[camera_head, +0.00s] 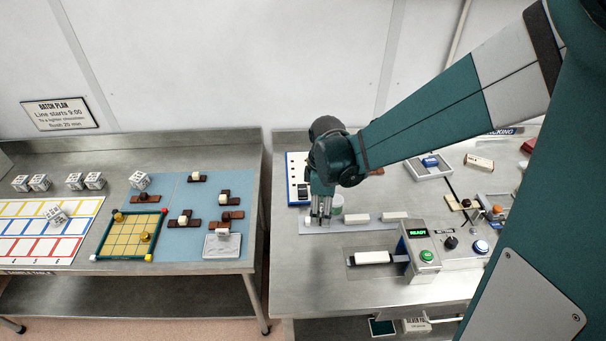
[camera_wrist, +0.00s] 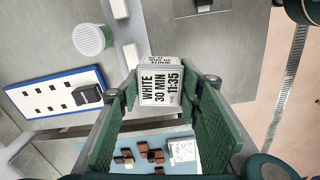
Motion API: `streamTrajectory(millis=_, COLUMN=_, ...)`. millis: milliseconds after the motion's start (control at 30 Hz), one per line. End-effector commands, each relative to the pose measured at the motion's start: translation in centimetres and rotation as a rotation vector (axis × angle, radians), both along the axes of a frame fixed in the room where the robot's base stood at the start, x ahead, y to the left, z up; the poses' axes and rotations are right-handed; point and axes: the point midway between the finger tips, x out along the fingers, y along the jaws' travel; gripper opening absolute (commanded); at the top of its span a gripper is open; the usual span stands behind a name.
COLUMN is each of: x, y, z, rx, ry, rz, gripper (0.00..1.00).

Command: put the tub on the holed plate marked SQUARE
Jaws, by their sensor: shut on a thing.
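The tub is probably the round white cup with a pale green side (camera_wrist: 90,38) at the upper left of the wrist view. It also shows just right of my gripper in the head view (camera_head: 338,204). My gripper (camera_wrist: 162,90) is shut on a white block printed WHITE 30 MIN 11:35 (camera_wrist: 160,84), not on the tub. In the head view my gripper (camera_head: 320,214) points down over the left end of a pale strip (camera_head: 312,228). A blue-edged white board with dark square marks (camera_wrist: 42,112) lies beside the tub. I cannot read SQUARE on any plate.
White bars (camera_head: 361,218) stand on the strip, right of my gripper. A control box with a READY display (camera_head: 420,245) stands in front. A gap separates this table from the left one, with a yellow grid board (camera_head: 131,237), a blue mat (camera_head: 180,208) and brown pieces.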

Motion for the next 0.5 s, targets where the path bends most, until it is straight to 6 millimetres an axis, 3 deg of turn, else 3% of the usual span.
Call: streamTrajectory(millis=500, x=13.0, y=2.4, z=1.3, rx=0.0, ry=0.0, rz=0.079, gripper=0.21)
